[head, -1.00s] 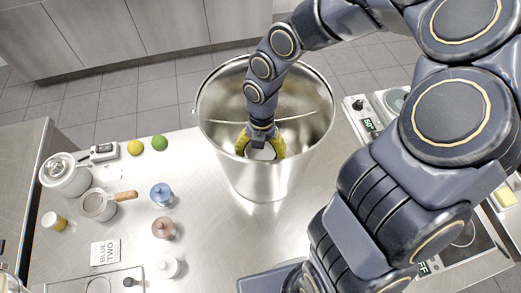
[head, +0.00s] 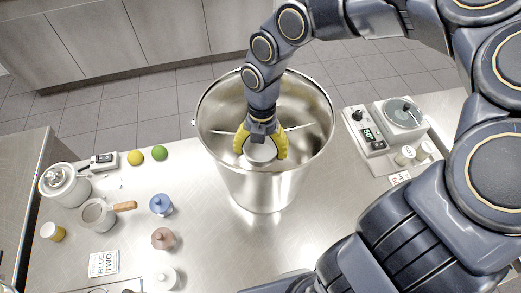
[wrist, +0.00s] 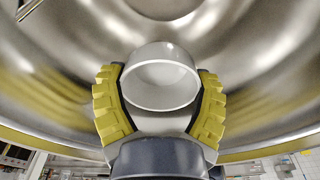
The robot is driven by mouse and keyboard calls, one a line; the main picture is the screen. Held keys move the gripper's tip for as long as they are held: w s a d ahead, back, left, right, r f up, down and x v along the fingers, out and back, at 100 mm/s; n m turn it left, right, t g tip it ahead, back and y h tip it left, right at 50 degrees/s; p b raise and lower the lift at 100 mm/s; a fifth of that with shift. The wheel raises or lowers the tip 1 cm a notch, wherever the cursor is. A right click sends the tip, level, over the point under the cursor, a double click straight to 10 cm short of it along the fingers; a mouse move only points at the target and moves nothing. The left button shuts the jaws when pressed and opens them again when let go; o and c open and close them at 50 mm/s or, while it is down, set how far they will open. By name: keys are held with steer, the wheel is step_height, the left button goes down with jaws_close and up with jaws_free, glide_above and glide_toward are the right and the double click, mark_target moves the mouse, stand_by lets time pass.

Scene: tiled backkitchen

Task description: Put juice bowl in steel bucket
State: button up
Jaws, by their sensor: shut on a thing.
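The steel bucket (head: 268,190) stands upright on the steel counter, its wide mouth facing up. My gripper (head: 261,150), with yellow ribbed fingers, points down within the outline of the mouth, toward the near side. Its fingers are shut on a small pale bowl, the juice bowl (head: 261,154). In the wrist view the juice bowl (wrist: 160,84) sits between the two fingers (wrist: 160,98), with the bucket's shiny inner wall (wrist: 250,65) around it. No juice can be made out. How far the bowl is below the rim is hard to tell.
A thin rod (head: 300,126) shows across the bucket's mouth. Left on the counter are a lidded pot (head: 65,186), a saucepan (head: 97,214), a lemon (head: 135,158), a lime (head: 160,153) and a blue-topped shaker (head: 160,202). A scale-like device (head: 372,135) stands right.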

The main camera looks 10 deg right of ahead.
mark_target(260, 154)
steer(key=shift+r, duration=1.2)
steer(key=shift+r, duration=2)
steer(key=shift+r, duration=2.05)
steer(key=shift+r, duration=0.85)
